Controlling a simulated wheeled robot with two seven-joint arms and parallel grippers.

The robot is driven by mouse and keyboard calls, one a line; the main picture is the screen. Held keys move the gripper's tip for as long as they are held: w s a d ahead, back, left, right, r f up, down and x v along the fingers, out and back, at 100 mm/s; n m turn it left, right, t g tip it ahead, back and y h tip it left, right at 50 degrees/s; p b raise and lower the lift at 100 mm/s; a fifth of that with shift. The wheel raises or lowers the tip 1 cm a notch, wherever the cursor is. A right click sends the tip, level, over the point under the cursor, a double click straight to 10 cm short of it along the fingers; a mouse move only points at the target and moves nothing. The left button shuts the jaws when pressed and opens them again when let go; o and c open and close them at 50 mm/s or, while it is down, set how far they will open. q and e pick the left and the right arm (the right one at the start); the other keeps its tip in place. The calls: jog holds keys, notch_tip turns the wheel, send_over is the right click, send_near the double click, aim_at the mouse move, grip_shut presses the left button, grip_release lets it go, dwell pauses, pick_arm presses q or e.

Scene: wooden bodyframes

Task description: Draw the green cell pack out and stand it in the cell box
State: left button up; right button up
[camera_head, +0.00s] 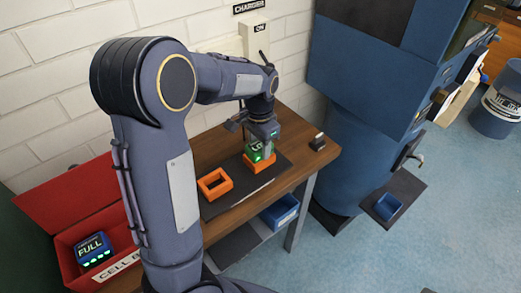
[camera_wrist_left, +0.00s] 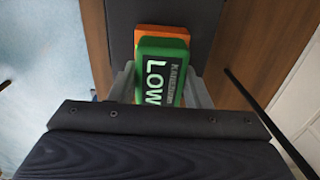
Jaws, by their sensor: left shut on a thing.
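The green cell pack (camera_head: 255,152), marked LOW in the left wrist view (camera_wrist_left: 160,75), stands at an orange holder (camera_head: 262,166) on the dark mat. My left gripper (camera_head: 265,140) is shut on the pack from above. The pack's lower end is hidden at the holder, so I cannot tell how deep it sits. The red cell box (camera_head: 64,244) is open at the lower left, its lid raised behind it. A blue pack marked FULL (camera_head: 92,248) is in it. My right gripper is not in view.
An empty orange holder (camera_head: 214,183) sits left of the green pack on the wooden table (camera_head: 215,146). A small dark block (camera_head: 318,142) is near the table's right end. A blue bin (camera_head: 280,211) is below. A large blue machine (camera_head: 365,160) stands to the right.

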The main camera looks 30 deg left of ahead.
aim_at(260, 144)
pick_arm(q)
jog(key=shift+r+p, duration=0.6)
jog(key=shift+r, duration=0.1)
jog(key=shift+r+p, duration=1.55)
jog(key=shift+r, duration=0.2)
